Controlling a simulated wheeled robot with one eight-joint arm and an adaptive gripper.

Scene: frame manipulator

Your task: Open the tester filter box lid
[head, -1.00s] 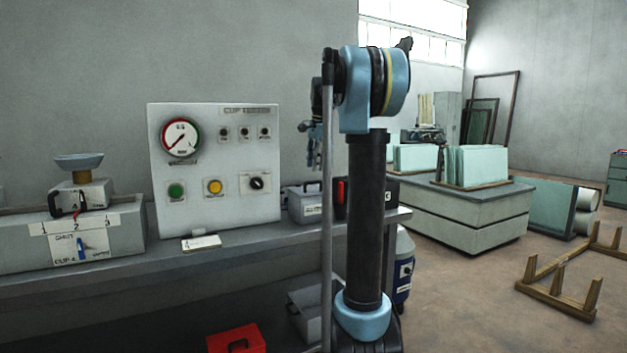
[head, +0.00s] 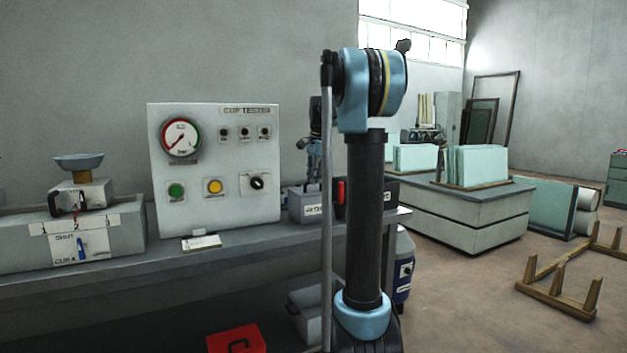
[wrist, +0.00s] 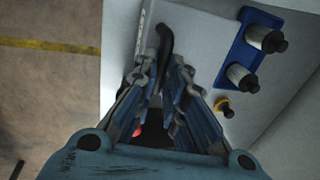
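A small grey box (head: 303,207) with a white label stands on the bench beside the white tester panel; I take it for the filter box. Its top looks closed, and my gripper covers part of it. My gripper (head: 313,182) points down at the top of the box. In the wrist view my gripper (wrist: 166,68) has a gap between its two fingers. A dark curved handle (wrist: 165,40) lies at the fingertips, partly between them. I cannot tell whether the fingers touch it.
The panel (head: 214,165) with gauge and buttons stands left of the box. A dark box (head: 375,196) stands to the right, partly behind my arm. A blue holder with cylinders (wrist: 245,80) shows right of my fingers. A red case (head: 237,340) sits below the bench.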

